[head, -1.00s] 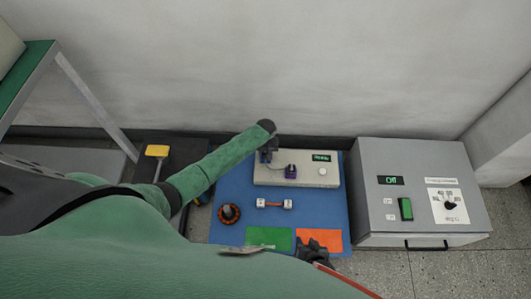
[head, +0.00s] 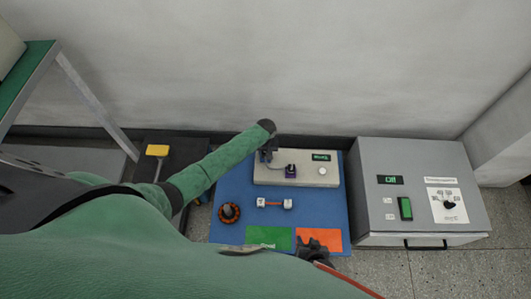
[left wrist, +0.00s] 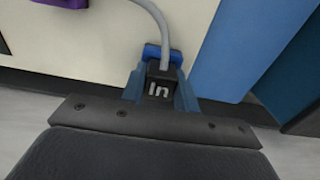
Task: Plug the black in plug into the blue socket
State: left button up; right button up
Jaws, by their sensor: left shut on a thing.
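My left gripper (head: 267,154) is at the left part of the pale tester box (head: 318,176). In the left wrist view its two fingers are shut on the black plug marked "In" (left wrist: 159,88). A grey cable (left wrist: 158,20) runs from the plug over the pale panel. The blue socket (left wrist: 151,52) shows just beyond the plug, in line with it. The plug hides part of the socket, so I cannot tell how deep it sits. My right gripper (head: 313,252) is near the mat's front edge by the orange card; its jaws are not clear.
A purple connector (head: 290,171) sits on the box, right of my left gripper. On the blue mat (head: 236,185) are an orange-and-black round part (head: 229,213), a small white-ended part (head: 274,203), a green card (head: 268,238) and an orange card (head: 322,238). A grey control cabinet (head: 420,190) stands right.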

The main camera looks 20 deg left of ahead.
dwell(0.3)
pick_arm(q)
jog(key=o, duration=1.2)
pick_arm(e)
jog(key=shift+a, duration=0.1)
pick_arm(q)
notch_tip(320, 180, up, 8)
jog(key=shift+f+p, duration=0.1)
jog(key=shift+p, duration=0.35)
pick_arm(e)
jog(key=shift+g, duration=0.3)
jog(key=r, duration=0.4)
jog(key=shift+w+a, duration=0.2)
jog(key=shift+w, duration=0.1)
